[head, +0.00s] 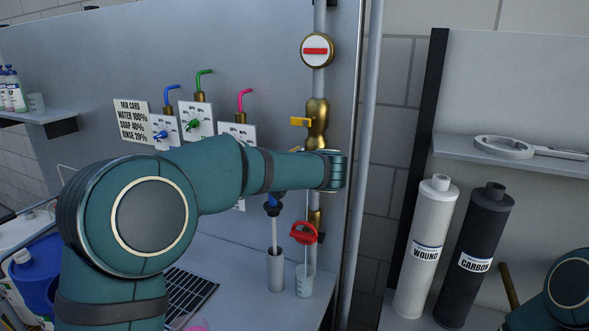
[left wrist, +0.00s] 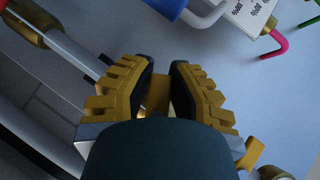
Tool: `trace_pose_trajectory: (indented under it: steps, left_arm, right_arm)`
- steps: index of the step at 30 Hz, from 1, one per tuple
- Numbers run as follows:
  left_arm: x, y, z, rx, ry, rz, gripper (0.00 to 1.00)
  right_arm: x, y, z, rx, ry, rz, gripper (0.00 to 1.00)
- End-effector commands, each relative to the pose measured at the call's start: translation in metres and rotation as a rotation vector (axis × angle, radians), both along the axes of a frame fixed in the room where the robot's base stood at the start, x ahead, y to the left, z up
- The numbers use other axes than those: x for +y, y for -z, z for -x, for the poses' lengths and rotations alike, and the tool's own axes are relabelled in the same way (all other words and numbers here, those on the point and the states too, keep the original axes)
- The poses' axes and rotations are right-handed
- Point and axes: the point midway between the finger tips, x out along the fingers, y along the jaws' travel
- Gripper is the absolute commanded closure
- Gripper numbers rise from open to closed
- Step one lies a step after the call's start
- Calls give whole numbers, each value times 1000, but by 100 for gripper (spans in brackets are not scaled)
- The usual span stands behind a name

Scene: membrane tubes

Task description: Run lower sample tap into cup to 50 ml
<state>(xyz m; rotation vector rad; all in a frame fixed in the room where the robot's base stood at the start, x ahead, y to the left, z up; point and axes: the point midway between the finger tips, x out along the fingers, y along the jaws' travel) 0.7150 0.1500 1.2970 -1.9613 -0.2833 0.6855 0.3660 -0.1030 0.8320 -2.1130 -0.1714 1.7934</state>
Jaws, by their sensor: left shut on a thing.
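My left arm reaches to the vertical pipe in the head view, and its wrist hides the gripper there. In the left wrist view my left gripper (left wrist: 160,85) is shut on a yellow tap handle (left wrist: 158,97), mostly hidden between the fingers. An upper brass tap (head: 317,122) with a yellow lever shows above my wrist. A clear cup (head: 304,283) stands on the bench below the pipe, under a round red part (head: 303,233). I cannot read its level. My right arm shows at the lower right edge, its gripper outside the view.
A grey cylinder (head: 275,272) with a rod in it stands left of the cup. Wound (head: 426,262) and carbon (head: 477,272) filters stand at right.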

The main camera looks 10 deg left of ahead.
Motion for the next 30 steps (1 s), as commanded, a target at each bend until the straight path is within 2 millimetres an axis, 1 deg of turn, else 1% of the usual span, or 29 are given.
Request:
trace_pose_trajectory:
  steps: [14, 15, 17, 18, 26, 30]
  left_arm:
    - [-2, 0, 0, 3, 4, 21, 100]
    - [-2, 0, 0, 3, 4, 20, 78]
    - [-2, 0, 0, 3, 4, 20, 57]
    - [-2, 0, 0, 3, 4, 20, 50]
    - [-1, 0, 0, 3, 2, 20, 50]
    - [-4, -3, 6, 2, 3, 20, 50]
  right_arm:
    - [0, 2, 0, 0, -1, 0, 9]
    - [0, 2, 0, 0, -1, 0, 9]
    - [0, 2, 0, 0, -1, 0, 9]
    - [0, 2, 0, 0, -1, 0, 9]
    - [0, 2, 0, 0, -1, 0, 9]
    - [0, 1, 0, 0, -1, 0, 9]
